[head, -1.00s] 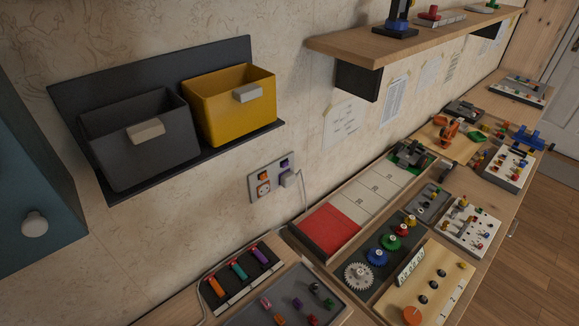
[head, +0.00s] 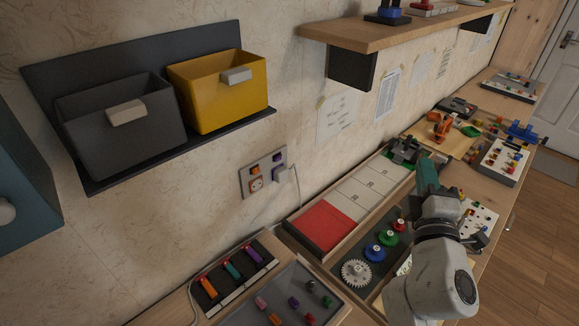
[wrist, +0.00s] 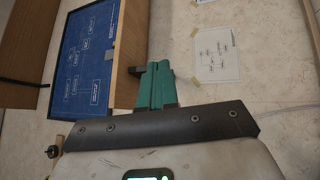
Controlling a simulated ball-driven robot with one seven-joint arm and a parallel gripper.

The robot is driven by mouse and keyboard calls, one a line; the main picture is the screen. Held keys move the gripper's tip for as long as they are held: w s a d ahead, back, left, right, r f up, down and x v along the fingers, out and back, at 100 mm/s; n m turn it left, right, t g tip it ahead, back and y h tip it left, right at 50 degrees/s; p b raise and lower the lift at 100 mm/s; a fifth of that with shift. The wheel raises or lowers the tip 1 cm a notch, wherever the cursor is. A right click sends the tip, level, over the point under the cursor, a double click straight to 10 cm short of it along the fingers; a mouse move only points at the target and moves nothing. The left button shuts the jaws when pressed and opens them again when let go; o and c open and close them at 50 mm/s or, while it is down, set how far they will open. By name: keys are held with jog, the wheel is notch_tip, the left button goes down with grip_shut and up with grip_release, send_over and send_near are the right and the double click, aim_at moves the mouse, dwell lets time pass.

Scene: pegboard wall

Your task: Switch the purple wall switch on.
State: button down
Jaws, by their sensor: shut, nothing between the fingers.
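The purple wall switch (head: 278,157) is at the upper right of a small grey plate (head: 246,184) on the wall, in the middle of the head view. It is too small to tell which way it is tipped. My gripper (head: 426,170) is far to the right of the plate, above the workbench, with nothing in it. Its green fingers (wrist: 155,82) are together in the wrist view. The switch is not in the wrist view.
An orange switch (head: 256,168), a socket (head: 256,185) and a plug with a cord (head: 281,175) share the plate. A yellow bin (head: 217,95) and a dark bin (head: 125,135) hang up left. A wooden shelf (head: 400,32) juts out above right. Trays cover the bench.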

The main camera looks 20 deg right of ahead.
jog(key=w+a+r+n+t+y+b, duration=0.1)
jog(key=w+a+n+t+y, duration=0.15)
jog(key=a+n+y, duration=0.5)
jog(key=w+a+r+n+t+y+b, duration=0.15)
jog(key=w+n+y, duration=0.25)
jog(key=n, duration=0.6)
jog(key=w+a+f+n+g+y, duration=0.2)
jog(key=f+n+g, duration=0.2)
jog(key=f+n, duration=0.2)
jog(key=w+a+f+n+g+y, duration=0.2)
jog(key=f+n+g, duration=0.1)
jog(key=f+n, duration=0.2)
jog(key=shift+a+f+n+g+y, duration=0.2)
jog(key=shift+f+n+g+y, duration=0.2)
jog(key=shift+f, duration=0.25)
jog(key=shift+w, duration=0.1)
send_near(279, 159)
notch_tip(279, 159, down, 3)
jog(key=w, duration=0.1)
jog(key=w+a, duration=0.1)
jog(key=w+a+r+p, duration=0.1)
jog(key=w, duration=0.1)
jog(key=shift+w+r, duration=0.1)
jog(key=shift+w, duration=0.15)
jog(key=shift+w+a+r, duration=0.2)
jog(key=shift+w, duration=0.25)
